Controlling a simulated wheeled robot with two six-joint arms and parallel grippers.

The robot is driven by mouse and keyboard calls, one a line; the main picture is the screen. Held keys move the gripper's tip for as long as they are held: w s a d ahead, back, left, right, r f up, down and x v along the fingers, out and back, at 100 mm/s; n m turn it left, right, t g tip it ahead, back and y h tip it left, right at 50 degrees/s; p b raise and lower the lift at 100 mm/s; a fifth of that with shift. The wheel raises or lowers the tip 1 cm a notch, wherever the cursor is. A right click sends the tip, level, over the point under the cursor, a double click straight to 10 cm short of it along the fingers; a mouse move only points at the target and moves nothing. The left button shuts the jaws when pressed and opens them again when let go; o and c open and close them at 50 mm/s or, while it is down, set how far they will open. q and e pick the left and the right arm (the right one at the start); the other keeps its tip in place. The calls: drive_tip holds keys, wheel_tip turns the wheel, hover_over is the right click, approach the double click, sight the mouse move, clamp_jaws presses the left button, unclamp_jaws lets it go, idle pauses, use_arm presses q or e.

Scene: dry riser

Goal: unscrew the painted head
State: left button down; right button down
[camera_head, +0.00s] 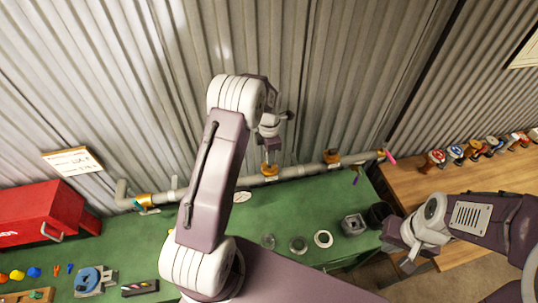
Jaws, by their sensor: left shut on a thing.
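A grey pipe (302,171) with brass fittings runs along the back of the green bench against the corrugated wall. My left gripper (270,146) points down just above the middle brass fitting (268,170). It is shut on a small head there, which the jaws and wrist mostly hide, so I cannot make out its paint. My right gripper (399,256) hangs at the right end of the bench, away from the pipe. Its fingers look apart and empty.
A red toolbox (42,215) stands at the left. Rings (323,239), a square metal block (353,224) and a dark cup (378,214) sit on the green bench (270,212). Several coloured heads (475,150) line the wooden bench (440,185).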

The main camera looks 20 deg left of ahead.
use_arm(q)
wheel_tip(320, 180, up, 3)
drive_tip(key=shift+f+p, duration=0.1)
drive_tip(key=shift+p, duration=0.95)
drive_tip(key=shift+r, duration=1.15)
